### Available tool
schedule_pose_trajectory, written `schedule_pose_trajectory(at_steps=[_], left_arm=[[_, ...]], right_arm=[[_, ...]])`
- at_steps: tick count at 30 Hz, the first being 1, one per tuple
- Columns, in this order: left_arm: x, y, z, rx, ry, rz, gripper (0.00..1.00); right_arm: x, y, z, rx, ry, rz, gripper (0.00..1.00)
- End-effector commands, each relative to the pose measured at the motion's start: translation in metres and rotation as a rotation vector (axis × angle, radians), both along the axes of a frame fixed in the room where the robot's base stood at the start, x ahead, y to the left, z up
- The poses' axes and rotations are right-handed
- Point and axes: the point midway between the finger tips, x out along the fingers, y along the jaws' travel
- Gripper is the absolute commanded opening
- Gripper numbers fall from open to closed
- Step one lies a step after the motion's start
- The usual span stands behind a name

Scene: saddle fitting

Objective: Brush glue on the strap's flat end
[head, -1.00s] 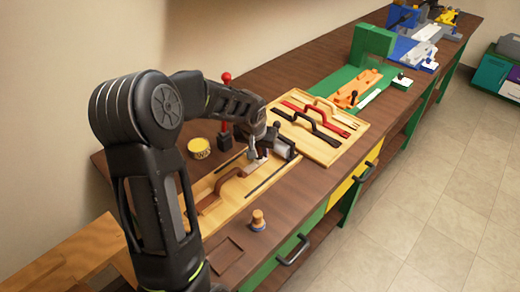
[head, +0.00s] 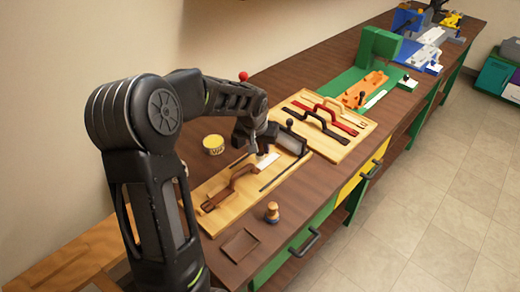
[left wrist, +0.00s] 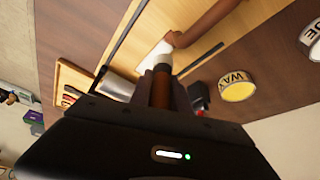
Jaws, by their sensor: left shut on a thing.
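The brown strap (head: 243,178) lies on a pale wooden board (head: 215,220) with its middle arched up. A white patch (head: 266,162) lies at the strap's far end; the strap also shows in the left wrist view (left wrist: 208,22), running to the white patch (left wrist: 150,55). My left gripper (head: 252,142) is over that end, pointing down. It is shut on a brush with a brown handle (left wrist: 160,92) and a pale tip (left wrist: 161,60). The tip overlaps the white patch; I cannot tell whether it touches. My right gripper is not in view.
A yellow tin (head: 213,144) stands behind the board. A small wooden-topped knob (head: 272,212) and a shallow square tray (head: 240,243) are in front. A rack (head: 335,145) of dark, red and pale straps lies to the right. A red-knobbed post (head: 243,76) is partly hidden by my arm.

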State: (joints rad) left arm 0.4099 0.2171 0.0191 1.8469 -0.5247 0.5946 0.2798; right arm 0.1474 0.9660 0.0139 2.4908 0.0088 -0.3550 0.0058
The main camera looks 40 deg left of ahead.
Motion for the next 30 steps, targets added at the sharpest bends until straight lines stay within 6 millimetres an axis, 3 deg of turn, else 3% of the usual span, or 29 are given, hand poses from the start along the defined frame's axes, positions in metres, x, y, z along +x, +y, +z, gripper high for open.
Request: schedule_pose_trajectory(at_steps=[12, 30], left_arm=[[0.004, 0.0, 0.039, 0.001, -0.002, -0.001, 0.0], [0.004, -0.001, 0.041, 0.0, -0.001, -0.002, 0.0]], right_arm=[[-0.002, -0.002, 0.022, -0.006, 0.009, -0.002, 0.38], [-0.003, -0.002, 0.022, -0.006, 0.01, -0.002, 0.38]])
